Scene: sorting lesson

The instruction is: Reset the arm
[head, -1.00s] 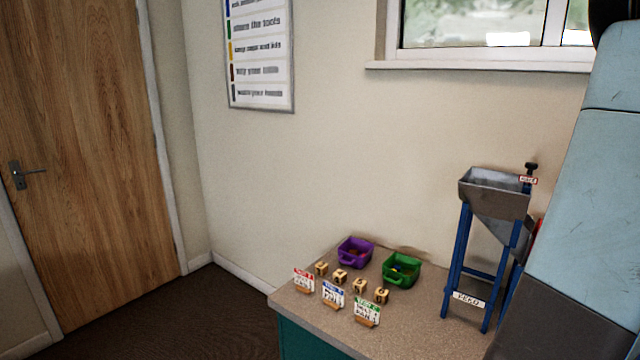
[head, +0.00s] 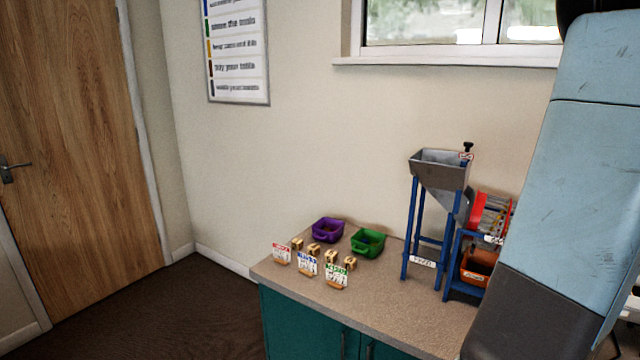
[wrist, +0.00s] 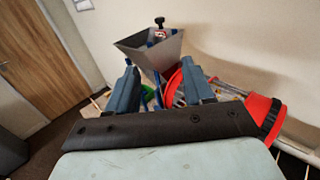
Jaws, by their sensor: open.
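My gripper (wrist: 165,92) shows in the wrist view with its two blue-grey fingers wide apart and nothing between them. It points toward the grey hopper (wrist: 148,50), which stands beyond the fingers. My light blue arm fills the right side of the head view and the gripper itself is out of that view. In the head view the hopper (head: 440,172) stands on blue legs on the bench.
The bench (head: 400,312) holds a purple bin (head: 328,230), a green bin (head: 368,242), several small wooden blocks and cards on stands. A blue rack with an orange bin (head: 478,266) stands right of the hopper, partly behind my arm. Floor is clear at left.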

